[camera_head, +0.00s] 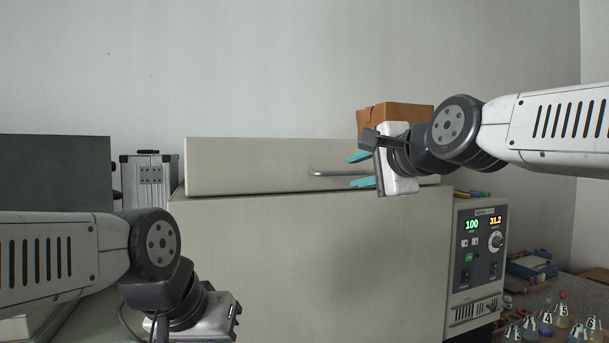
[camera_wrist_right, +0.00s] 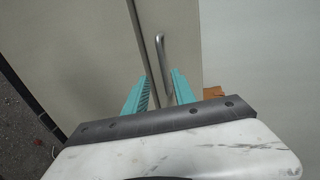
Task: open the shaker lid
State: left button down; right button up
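The shaker (camera_head: 320,265) is a large beige box with a control panel on its right side. Its lid (camera_head: 245,165) is a beige slab lying on top, and it looks closed. A metal bar handle (camera_head: 338,173) is on the lid's front; it also shows in the right wrist view (camera_wrist_right: 161,50). My right gripper (camera_head: 360,169) is open, with teal fingers above and below the handle's right end. In the right wrist view the handle's end reaches between the fingertips (camera_wrist_right: 160,88). I cannot tell whether they touch it. My left gripper (camera_head: 235,318) is low at the left front; its fingers are hidden.
A brown cardboard box (camera_head: 395,115) is behind my right gripper, on or behind the lid. The control panel (camera_head: 478,248) shows lit numbers. Several flasks (camera_head: 560,320) stand at the lower right. A silver case (camera_head: 150,180) stands at the left.

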aim_at(340, 173)
jog(key=x, duration=0.8)
jog(key=shift+a+r, duration=0.3)
grip_shut()
dwell(1.1)
